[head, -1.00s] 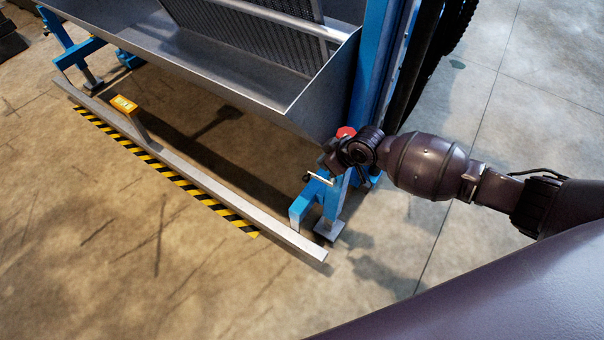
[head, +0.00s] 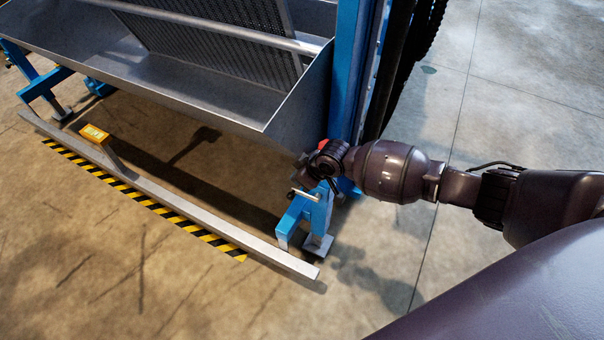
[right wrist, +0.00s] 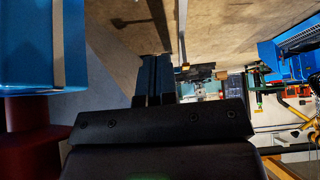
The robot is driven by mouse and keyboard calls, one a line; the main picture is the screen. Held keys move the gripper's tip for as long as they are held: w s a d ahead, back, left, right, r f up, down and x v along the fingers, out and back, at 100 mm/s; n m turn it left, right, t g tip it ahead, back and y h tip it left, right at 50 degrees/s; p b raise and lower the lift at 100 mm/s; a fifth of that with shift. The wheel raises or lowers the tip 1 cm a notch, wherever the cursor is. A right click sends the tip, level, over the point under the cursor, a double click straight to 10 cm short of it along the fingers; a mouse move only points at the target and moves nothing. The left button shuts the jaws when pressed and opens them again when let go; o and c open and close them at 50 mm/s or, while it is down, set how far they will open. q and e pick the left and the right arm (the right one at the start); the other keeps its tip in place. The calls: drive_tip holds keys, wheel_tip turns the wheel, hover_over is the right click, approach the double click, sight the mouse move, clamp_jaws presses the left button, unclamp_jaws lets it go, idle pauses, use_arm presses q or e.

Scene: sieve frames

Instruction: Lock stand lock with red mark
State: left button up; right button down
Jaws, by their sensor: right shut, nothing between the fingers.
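The blue stand leg (head: 318,205) is at the right end of the sieve frame, with a metal pad on the floor. A lock with a pale crossbar handle (head: 304,194) sits on this leg. A red mark (head: 323,144) shows just above my right gripper (head: 306,168), partly hidden by my wrist. The right gripper is beside the top of the leg; whether it touches is hidden. In the right wrist view its dark fingers (right wrist: 153,82) are together and empty. A dark red cylinder (right wrist: 35,150) and a blue beam (right wrist: 28,45) are close at the left there. My left gripper is out of view.
A grey metal trough (head: 210,90) with a perforated sieve hangs above. A long metal bar (head: 200,204) with an orange block (head: 94,134) runs along yellow-black floor tape (head: 150,203). Another blue leg (head: 45,85) stands at far left. Floor is clear in front.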

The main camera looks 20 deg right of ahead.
sight(293, 196)
drive_tip(key=f, duration=0.2)
drive_tip(key=w+a+f+b, duration=0.1)
drive_tip(key=f, duration=0.1)
drive_tip(key=f+b, duration=0.1)
drive_tip(key=f, duration=0.1)
drive_tip(key=shift+w+a+f, duration=0.3)
drive_tip(key=shift+w+f, duration=0.1)
drive_tip(key=shift+d+f+b, duration=0.1)
drive_tip(key=shift+f+b, duration=0.25)
drive_tip(key=shift+f, duration=0.25)
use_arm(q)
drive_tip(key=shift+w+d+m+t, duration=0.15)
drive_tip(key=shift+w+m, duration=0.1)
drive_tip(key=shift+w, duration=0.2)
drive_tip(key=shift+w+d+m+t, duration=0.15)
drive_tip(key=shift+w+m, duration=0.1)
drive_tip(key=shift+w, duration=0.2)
